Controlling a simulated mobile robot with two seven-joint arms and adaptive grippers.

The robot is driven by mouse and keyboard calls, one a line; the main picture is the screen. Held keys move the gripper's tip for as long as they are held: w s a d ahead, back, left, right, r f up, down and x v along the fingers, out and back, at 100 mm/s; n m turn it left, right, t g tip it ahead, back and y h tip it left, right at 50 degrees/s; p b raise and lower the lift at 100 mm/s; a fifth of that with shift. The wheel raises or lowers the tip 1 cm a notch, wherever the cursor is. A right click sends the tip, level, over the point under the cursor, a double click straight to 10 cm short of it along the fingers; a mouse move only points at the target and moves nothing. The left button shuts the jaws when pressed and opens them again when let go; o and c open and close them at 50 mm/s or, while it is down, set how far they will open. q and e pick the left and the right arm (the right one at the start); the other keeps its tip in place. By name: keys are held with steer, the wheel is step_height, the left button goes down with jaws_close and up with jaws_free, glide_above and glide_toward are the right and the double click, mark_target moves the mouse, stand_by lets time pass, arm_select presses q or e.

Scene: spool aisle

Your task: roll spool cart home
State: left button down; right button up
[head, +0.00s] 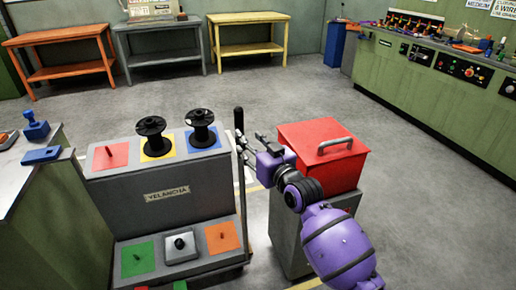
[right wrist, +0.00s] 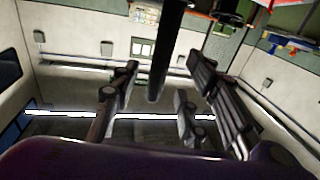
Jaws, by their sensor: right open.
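The spool cart (head: 165,205) is a grey stepped unit labelled VELANCIA, standing left of centre in the head view. Two black spools (head: 151,129) stand upright on its yellow and blue upper squares. The red upper square and the green and orange lower squares show bare pegs. A dark upright bar (head: 239,165) rises along the cart's right side. My right gripper (head: 245,149) is open beside this bar. In the right wrist view a dark bar (right wrist: 165,50) reaches between the spread fingers; contact cannot be told. My left gripper is out of view.
A red box with a handle (head: 322,150) sits on a grey cabinet close to the right of the cart. A green bench (head: 50,215) stands close on the left. Orange, grey and yellow tables (head: 248,47) line the back. The floor between is clear.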

steer(key=shift+v, duration=2.1)
steer(key=shift+w, duration=0.1)
